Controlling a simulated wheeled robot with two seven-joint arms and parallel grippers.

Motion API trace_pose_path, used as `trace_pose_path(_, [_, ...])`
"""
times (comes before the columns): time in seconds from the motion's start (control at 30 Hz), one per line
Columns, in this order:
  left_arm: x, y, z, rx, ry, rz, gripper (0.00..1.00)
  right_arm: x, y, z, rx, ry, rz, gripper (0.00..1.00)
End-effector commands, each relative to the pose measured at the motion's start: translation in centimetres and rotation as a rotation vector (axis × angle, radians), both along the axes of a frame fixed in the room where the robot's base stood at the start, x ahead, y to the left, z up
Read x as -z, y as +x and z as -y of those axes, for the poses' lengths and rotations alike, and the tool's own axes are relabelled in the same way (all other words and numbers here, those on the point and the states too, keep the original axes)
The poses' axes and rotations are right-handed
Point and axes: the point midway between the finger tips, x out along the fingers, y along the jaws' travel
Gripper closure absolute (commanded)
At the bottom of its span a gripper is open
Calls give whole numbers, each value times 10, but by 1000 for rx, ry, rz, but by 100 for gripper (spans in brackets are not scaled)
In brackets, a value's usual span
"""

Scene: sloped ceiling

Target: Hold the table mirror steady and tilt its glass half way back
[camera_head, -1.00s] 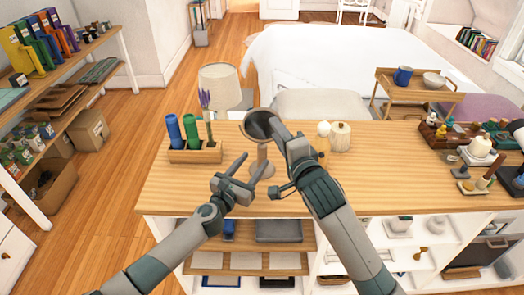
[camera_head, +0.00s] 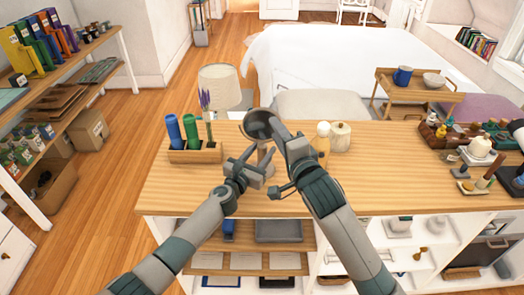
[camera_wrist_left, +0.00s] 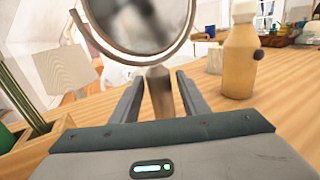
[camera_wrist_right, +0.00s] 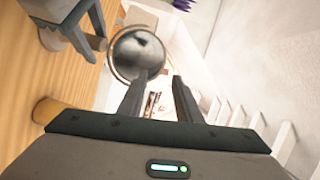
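The table mirror is a round glass (camera_head: 258,124) in a ring frame on a stem, standing on the wooden counter. My left gripper (camera_head: 262,165) is low at the stem. In the left wrist view its fingers (camera_wrist_left: 159,85) are open, with the stem (camera_wrist_left: 161,95) between them and gaps showing on both sides. My right gripper (camera_head: 279,126) is at the right side of the glass. In the right wrist view its fingers (camera_wrist_right: 159,80) are open. The glass (camera_wrist_right: 138,54) shows beyond them, overlapped by one finger; contact cannot be told. The mirror's base is mostly hidden.
A wooden holder (camera_head: 196,156) with blue and green bottles stands left of the mirror. A tan bottle (camera_head: 321,147) and a cream jar (camera_head: 340,136) stand close to the right. A lamp (camera_head: 218,85) is behind. The counter's front left (camera_head: 170,190) is clear.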

Motion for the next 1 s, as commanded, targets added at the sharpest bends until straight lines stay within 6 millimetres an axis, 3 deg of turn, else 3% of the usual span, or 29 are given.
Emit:
trace_pose_path(0.03, [0,0,0,0,0,0,72,0,0,0,0,0,0,69])
trace_pose_path(0.13, [0,0,0,0,0,0,96,0,0,0,0,0,0,69])
trace_pose_path(0.17, [0,0,0,0,0,0,100,0,0,0,0,0,0,69])
trace_pose_path(0.4, [0,0,0,0,0,0,100,0,0,0,0,0,0,69])
trace_pose_path(0.53, [0,0,0,0,0,0,100,0,1,-1,-2,-4,-1,97])
trace_pose_path(0.57, [0,0,0,0,0,0,100,0,1,-2,-4,-7,-1,100])
trace_pose_path(0.77, [0,0,0,0,1,0,100,3,11,-16,-37,-68,-23,100])
trace_pose_path(1.0, [0,0,0,0,1,0,100,14,33,-58,-149,-272,-83,100])
